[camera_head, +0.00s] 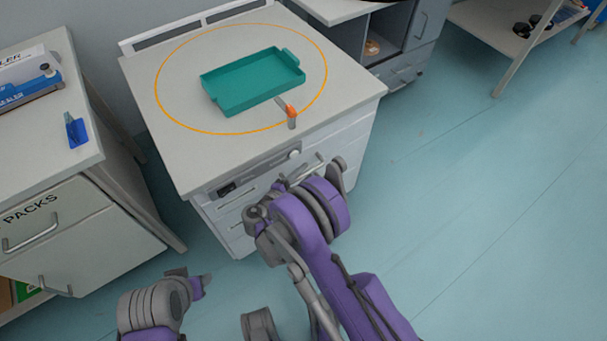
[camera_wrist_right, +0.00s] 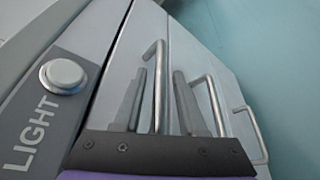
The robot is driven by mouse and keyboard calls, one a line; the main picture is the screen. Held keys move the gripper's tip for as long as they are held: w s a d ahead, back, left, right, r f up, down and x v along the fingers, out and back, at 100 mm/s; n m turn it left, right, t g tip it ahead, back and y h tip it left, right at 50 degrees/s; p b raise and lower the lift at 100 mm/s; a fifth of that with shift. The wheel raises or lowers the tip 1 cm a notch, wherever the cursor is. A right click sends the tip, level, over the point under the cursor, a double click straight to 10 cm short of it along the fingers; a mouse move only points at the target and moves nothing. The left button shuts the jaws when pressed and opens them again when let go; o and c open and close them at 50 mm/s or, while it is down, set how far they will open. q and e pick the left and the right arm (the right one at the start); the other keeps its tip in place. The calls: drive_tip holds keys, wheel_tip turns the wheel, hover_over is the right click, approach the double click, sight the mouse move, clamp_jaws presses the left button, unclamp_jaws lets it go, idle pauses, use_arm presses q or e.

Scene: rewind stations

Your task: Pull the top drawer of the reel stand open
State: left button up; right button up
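The reel stand (camera_head: 174,167) is the light grey cabinet in the middle of the head view, with a stack of drawers in its front. Its top drawer looks closed. The top drawer's bar handle (camera_wrist_right: 158,88) shows in the right wrist view. My right gripper (camera_wrist_right: 160,100) is open, with one finger on each side of this handle and a gap to the right finger. In the head view my right gripper (camera_head: 297,178) is at the stand's front, partly hidden by my arm. My left gripper (camera_head: 193,282) is low at the left, apart from the stand; its fingers are unclear.
A teal tray (camera_head: 240,98) and a small orange-tipped item (camera_head: 291,116) are on the stand's top. A LIGHT button (camera_wrist_right: 62,75) is beside the top drawer. Lower handles (camera_wrist_right: 213,100) are close by. A PACKS cabinet (camera_head: 60,235) stands left; the floor at right is clear.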

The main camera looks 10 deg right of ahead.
clamp_jaws()
idle(1.2)
